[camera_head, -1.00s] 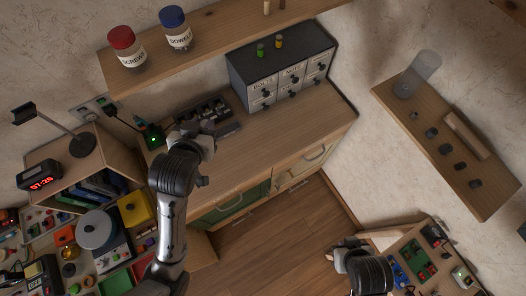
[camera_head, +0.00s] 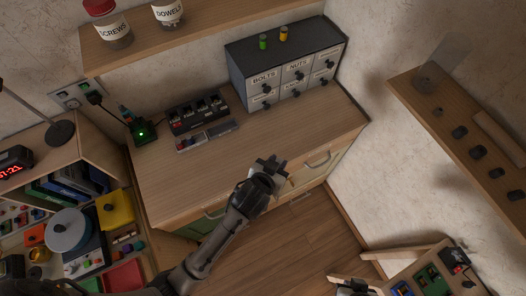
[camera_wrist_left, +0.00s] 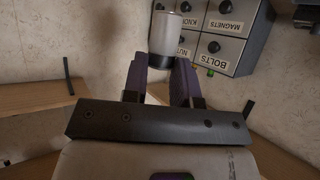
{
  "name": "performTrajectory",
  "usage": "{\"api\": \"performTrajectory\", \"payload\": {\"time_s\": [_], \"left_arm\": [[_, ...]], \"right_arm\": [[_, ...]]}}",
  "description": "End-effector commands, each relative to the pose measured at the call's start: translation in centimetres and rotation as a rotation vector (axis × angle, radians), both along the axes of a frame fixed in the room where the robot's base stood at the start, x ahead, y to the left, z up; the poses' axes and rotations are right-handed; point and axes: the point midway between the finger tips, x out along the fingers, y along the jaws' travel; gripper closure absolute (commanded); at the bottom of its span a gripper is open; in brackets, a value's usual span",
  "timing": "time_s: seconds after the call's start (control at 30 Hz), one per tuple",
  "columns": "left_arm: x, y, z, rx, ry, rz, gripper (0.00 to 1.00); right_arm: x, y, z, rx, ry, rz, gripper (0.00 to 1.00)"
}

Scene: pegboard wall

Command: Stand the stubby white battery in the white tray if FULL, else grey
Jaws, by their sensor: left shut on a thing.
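In the left wrist view a stubby white battery (camera_wrist_left: 165,36) with a dark band at one end is between the purple fingers of my left gripper (camera_wrist_left: 162,75), which is shut on it. In the head view the left gripper (camera_head: 270,168) is above the front right edge of the wooden counter; the battery cannot be made out there. Low shallow trays (camera_head: 206,137) lie in front of a black slotted block on the counter; which is white and which grey is too small to tell. Only a bit of my right gripper (camera_head: 352,287) shows at the bottom edge.
The black slotted block (camera_head: 198,113) stands at the back of the counter (camera_head: 190,180). A device with a green light (camera_head: 142,133) is to its left. A labelled drawer cabinet (camera_head: 285,68) stands at the back right. The counter's middle is clear.

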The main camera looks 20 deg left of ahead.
Motion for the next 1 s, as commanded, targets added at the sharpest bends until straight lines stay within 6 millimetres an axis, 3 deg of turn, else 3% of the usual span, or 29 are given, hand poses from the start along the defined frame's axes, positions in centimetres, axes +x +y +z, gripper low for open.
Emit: {"api": "performTrajectory", "payload": {"time_s": [0.53,0.87,1.0], "left_arm": [[1.9,9.5,-5.5,0.005,0.003,0.007,0.98],[2.2,11.2,-6.9,0.001,0.002,0.005,0.98],[2.2,11.2,-8.8,0.002,0.005,0.005,0.98]], "right_arm": [[0.1,-0.3,-0.4,-0.011,-0.002,0.007,1.0],[0.1,-0.2,-0.5,-0.008,-0.001,0.005,1.0],[0.1,-0.1,-0.8,-0.005,-0.001,0.003,1.0]]}}
